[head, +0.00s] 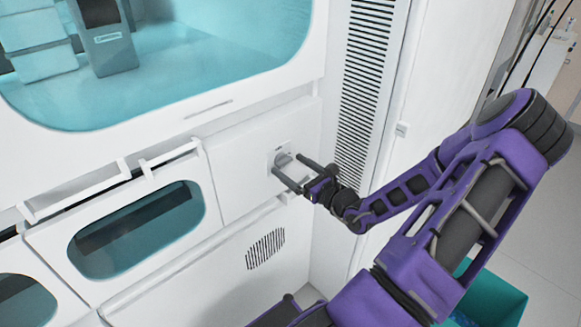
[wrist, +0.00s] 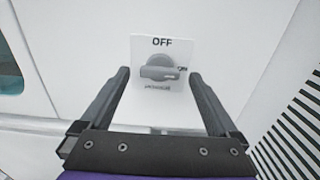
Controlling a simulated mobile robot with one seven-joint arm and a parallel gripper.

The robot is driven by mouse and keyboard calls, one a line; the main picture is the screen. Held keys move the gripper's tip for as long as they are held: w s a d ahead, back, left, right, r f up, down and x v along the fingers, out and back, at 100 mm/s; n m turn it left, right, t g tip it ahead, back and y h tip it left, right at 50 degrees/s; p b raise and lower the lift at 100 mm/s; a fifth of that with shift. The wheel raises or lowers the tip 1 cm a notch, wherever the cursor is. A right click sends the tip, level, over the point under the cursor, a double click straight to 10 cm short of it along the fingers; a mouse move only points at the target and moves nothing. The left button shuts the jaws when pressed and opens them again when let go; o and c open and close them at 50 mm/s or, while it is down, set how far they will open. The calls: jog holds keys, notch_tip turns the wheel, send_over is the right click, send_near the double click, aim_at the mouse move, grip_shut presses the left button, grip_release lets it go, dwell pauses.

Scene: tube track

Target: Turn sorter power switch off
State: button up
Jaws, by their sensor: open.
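The power switch is a grey rotary knob (wrist: 158,74) on a small white plate (wrist: 160,103) on the machine's front panel. The plate reads OFF at the top and ON at the right. The knob's grip bar lies about level, with its right end by the ON mark. In the head view the knob (head: 283,159) is partly behind my fingers. My gripper (head: 288,166) is open and empty in front of it. In the wrist view my gripper (wrist: 160,76) has one finger on each side of the knob, and whether they touch it cannot be told.
A vented panel (head: 366,85) stands right of the switch. Drawers with teal windows and a white bar handle (head: 110,180) are at the left. A large teal window (head: 200,70) is above. A teal bin (head: 495,300) stands on the floor at lower right.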

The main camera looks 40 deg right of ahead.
jog(key=shift+w, duration=0.4)
jog(key=shift+c, duration=0.3)
jog(key=c, duration=1.3)
